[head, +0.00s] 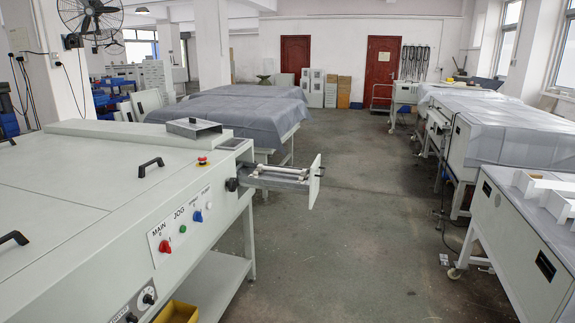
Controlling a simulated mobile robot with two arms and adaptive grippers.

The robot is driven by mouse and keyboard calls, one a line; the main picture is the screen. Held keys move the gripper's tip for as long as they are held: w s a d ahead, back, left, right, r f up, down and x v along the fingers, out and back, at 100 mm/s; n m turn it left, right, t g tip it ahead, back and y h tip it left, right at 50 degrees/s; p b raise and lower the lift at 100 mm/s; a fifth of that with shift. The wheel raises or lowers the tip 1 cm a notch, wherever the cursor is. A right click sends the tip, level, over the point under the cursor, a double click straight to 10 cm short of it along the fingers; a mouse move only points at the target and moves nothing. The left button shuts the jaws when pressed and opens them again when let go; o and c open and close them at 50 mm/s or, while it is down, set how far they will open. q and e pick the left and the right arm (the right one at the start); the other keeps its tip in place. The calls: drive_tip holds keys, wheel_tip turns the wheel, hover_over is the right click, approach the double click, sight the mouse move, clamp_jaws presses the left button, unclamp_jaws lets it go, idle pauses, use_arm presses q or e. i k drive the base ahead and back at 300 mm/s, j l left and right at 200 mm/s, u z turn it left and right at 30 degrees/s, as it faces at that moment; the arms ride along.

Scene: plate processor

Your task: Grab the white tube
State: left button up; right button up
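A pale, white tube-like piece (285,169) lies lengthwise in the open grey drawer (268,185) that sticks out from the end of the plate processor (90,200). It is small in the head view, so its exact shape and ends are hard to tell. Neither of my grippers shows in this view, and nothing is seen touching the piece.
A grey metal box (194,128) sits on top. Covered tables stand behind. The floor between is clear.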

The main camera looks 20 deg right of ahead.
sight(278, 170)
drive_tip(key=i+l, duration=0.2)
drive_tip(key=l, duration=0.25)
drive_tip(key=i+l, duration=0.2)
drive_tip(key=l, duration=0.2)
drive_tip(key=i+l+z, duration=0.1)
drive_tip(key=l, duration=0.35)
drive_tip(key=i+l, duration=0.3)
drive_tip(key=i, duration=0.25)
